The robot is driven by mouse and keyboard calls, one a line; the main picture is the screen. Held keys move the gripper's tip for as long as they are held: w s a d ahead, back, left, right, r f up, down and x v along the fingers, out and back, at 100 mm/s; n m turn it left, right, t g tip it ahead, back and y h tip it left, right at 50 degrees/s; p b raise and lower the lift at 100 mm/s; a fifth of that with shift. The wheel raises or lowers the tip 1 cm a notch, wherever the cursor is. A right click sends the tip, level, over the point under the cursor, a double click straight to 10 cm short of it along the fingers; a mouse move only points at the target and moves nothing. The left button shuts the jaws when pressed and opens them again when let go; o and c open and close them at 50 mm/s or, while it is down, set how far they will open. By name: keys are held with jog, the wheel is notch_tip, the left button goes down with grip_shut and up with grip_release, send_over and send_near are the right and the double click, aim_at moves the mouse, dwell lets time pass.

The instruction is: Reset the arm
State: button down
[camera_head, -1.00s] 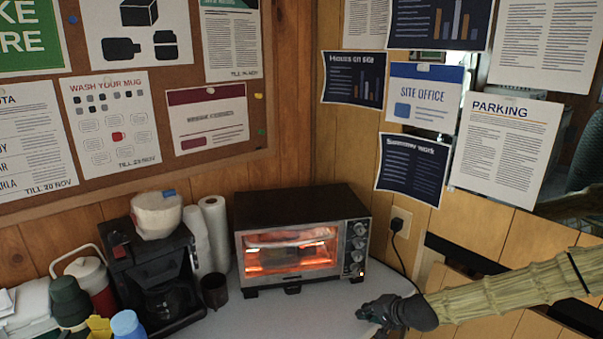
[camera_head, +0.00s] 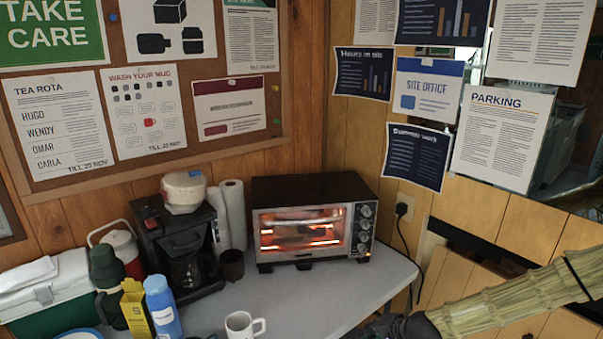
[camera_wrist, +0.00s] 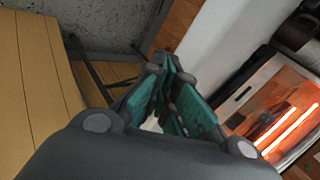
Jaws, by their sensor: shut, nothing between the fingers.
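My gripper (camera_head: 372,327) is at the bottom edge of the head view, partly cut off, at the front right of the grey table (camera_head: 300,295). My arm reaches in from the right, covered in a ribbed straw-coloured sleeve. In the wrist view my gripper (camera_wrist: 168,62) shows its two teal-padded fingers drawn together with nothing between them. The toaster oven (camera_head: 312,225), with glowing orange elements, stands behind and left of my gripper, and they are apart. The oven also shows at the right of the wrist view (camera_wrist: 255,90).
A white mug (camera_head: 240,326) stands at the table's front. A coffee maker (camera_head: 180,240), blue bottle (camera_head: 162,305), yellow box (camera_head: 136,308), dark green flask (camera_head: 107,280) and cool box (camera_head: 60,290) crowd the left. A cable hangs from the wall socket (camera_head: 404,206). The table before the oven is clear.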

jog(key=s+a+f+n+g+h, duration=0.1)
jog(key=s+a+f+n+g, duration=0.1)
jog(key=s+f, duration=0.65)
jog(key=s+a+f+n+g, duration=0.2)
jog(key=s+a+f, duration=0.15)
jog(key=s, duration=0.95)
jog(key=s+d+f+n+g+h, duration=0.1)
jog(key=s+d, duration=0.3)
jog(key=s, duration=0.6)
jog(key=s+d+f+n+g+h, duration=0.1)
jog(key=s+d+n+g+h, duration=0.1)
jog(key=s, duration=0.8)
jog(key=d+n+h, duration=0.1)
jog(key=d, duration=0.1)
jog(key=shift+d+f, duration=0.25)
jog(key=shift+d, duration=0.1)
